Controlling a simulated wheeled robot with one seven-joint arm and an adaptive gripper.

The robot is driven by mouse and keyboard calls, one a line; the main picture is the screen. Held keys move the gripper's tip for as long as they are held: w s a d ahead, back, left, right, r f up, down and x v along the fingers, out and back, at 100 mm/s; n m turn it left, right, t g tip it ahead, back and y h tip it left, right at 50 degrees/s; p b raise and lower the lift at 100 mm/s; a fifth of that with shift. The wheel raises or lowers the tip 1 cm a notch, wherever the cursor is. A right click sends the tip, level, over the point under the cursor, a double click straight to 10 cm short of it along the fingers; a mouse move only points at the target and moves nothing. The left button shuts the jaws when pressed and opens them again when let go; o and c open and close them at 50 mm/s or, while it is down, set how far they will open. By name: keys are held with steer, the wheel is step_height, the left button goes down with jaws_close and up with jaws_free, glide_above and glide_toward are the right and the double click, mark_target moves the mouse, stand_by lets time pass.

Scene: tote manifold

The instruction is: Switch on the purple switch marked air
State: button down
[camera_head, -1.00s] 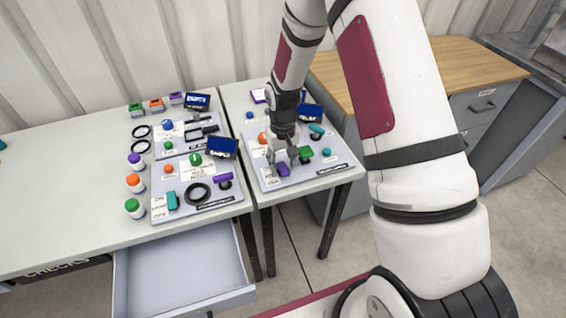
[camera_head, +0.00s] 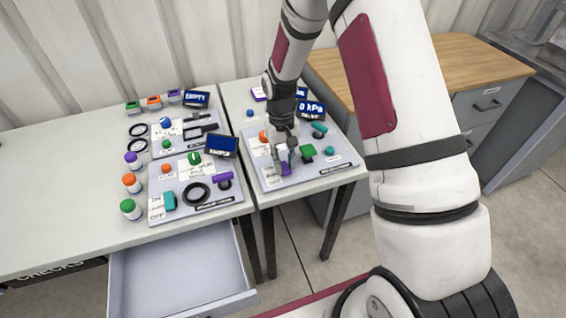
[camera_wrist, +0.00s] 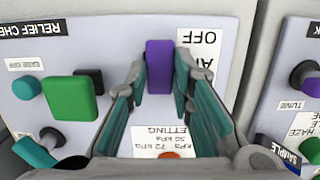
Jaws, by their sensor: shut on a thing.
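The purple switch (camera_wrist: 159,67) stands upright in the wrist view, between my two fingers. A white label with OFF (camera_wrist: 197,42) and a partly hidden word starting with A is beside it. My gripper (camera_wrist: 159,80) is shut on the purple switch, one finger on each side. In the head view my gripper (camera_head: 281,156) reaches down to the front of the right-hand panel (camera_head: 325,165), where the purple switch (camera_head: 285,169) shows only in part. A blue display (camera_head: 312,110) at the panel's back reads 0 kPa.
A green valve handle (camera_wrist: 69,98) and a teal knob (camera_wrist: 26,88) sit beside the switch in the wrist view. An orange knob (camera_wrist: 170,155) is below a setting label. A second panel (camera_head: 215,203) with a black ring stands left. An open drawer (camera_head: 180,270) juts out in front.

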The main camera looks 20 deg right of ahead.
steer(key=shift+w+g+b, duration=0.1)
steer(key=shift+g+b, duration=0.3)
steer(key=shift+g, duration=0.1)
steer(key=c, duration=1.4)
jaws_free()
steer(key=v, duration=1.2)
